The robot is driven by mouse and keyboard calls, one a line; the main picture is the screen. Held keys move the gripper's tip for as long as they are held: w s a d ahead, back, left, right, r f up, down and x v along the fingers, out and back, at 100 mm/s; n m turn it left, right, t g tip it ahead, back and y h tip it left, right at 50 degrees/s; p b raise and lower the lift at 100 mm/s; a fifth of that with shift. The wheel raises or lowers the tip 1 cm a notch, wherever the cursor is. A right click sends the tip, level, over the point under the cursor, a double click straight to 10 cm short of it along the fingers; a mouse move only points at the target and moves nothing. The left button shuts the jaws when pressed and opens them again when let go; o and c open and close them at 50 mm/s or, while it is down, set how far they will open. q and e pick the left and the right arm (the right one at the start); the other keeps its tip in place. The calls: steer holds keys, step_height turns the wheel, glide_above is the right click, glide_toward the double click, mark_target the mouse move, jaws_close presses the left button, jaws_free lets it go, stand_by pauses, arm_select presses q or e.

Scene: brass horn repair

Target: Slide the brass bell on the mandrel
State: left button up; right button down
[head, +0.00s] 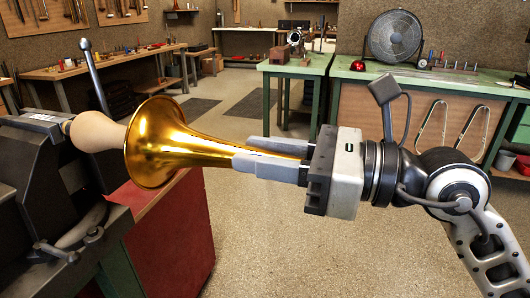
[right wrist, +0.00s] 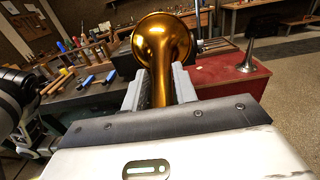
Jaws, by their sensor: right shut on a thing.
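The brass bell (head: 158,140) is a shiny gold horn flare held roughly level, wide end to the left and thin stem to the right. My right gripper (head: 238,152) is shut on its stem, one finger on each side. In the right wrist view the bell (right wrist: 163,42) points away beyond the fingertips (right wrist: 158,76). A pale tan rounded piece (head: 95,138), seemingly the mandrel, sticks out from a dark machine at left toward the bell's mouth. Its right end meets the bell's rim in the picture; whether it is inside the bell is hidden.
The dark machine (head: 25,165) with levers fills the left side. A red cabinet (head: 170,245) stands below the bell. In the right wrist view a grey flared cone (right wrist: 247,58) stands on a red top, and hand tools (right wrist: 88,80) lie at left. Open floor lies at centre.

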mark_target(231, 143)
steer(key=shift+a+r, duration=0.1)
steer(key=shift+w+a+p, duration=0.2)
steer(key=shift+a+p, duration=0.1)
steer(key=shift+a, duration=0.2)
steer(key=shift+p+x, duration=0.45)
steer(key=shift+x, duration=0.95)
stand_by(0.4)
steer(key=shift+p+x, duration=0.6)
steer(key=shift+x, duration=1.8)
steer(key=shift+p+x, duration=0.45)
steer(key=shift+x, duration=2.15)
steer(key=c, duration=1)
jaws_free()
